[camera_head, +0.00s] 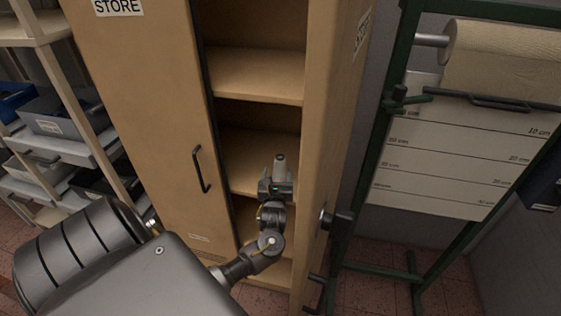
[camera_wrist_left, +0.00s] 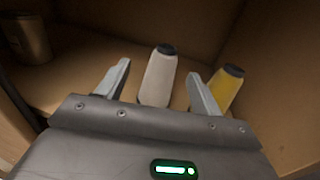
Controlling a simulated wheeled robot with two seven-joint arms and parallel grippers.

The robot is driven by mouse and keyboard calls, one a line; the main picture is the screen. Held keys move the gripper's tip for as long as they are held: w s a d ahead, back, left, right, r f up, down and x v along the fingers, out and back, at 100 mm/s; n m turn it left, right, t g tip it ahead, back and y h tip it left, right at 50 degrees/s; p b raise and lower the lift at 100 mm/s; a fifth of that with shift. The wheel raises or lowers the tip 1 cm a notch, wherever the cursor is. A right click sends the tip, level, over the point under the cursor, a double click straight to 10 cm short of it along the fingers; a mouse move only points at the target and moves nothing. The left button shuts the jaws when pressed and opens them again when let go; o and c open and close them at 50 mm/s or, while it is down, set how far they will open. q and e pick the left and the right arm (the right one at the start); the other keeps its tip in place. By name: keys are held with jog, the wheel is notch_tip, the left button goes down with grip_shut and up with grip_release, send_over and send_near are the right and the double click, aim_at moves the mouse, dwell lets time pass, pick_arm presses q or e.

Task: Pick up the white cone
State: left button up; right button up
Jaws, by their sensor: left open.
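The white cone (camera_wrist_left: 159,78) has a dark top and stands upright on a cabinet shelf (camera_wrist_left: 70,70), seen in the left wrist view. It is between the two fingers of my left gripper (camera_wrist_left: 158,92), with a visible gap on either side in the picture. The left gripper is open, and its body hides the cone's base. In the head view the left gripper (camera_head: 277,178) reaches into the cabinet, and the white cone (camera_head: 280,160) shows just beyond it. My right gripper is not in view.
A yellow cone (camera_wrist_left: 228,88) with a dark top stands close to the right finger. A brownish container (camera_wrist_left: 28,38) is at the far left of the shelf.

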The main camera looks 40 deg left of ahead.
aim_at(281, 157)
pick_arm(q)
jog(key=x, duration=0.4)
jog(key=shift+w+a, duration=0.15)
jog(key=shift+w, duration=0.15)
jog(key=x, duration=0.4)
jog(key=shift+w+r, duration=0.15)
jog(key=shift+w, duration=0.3)
jog(key=shift+w+a, duration=0.15)
jog(key=shift+w, duration=0.1)
grip_shut()
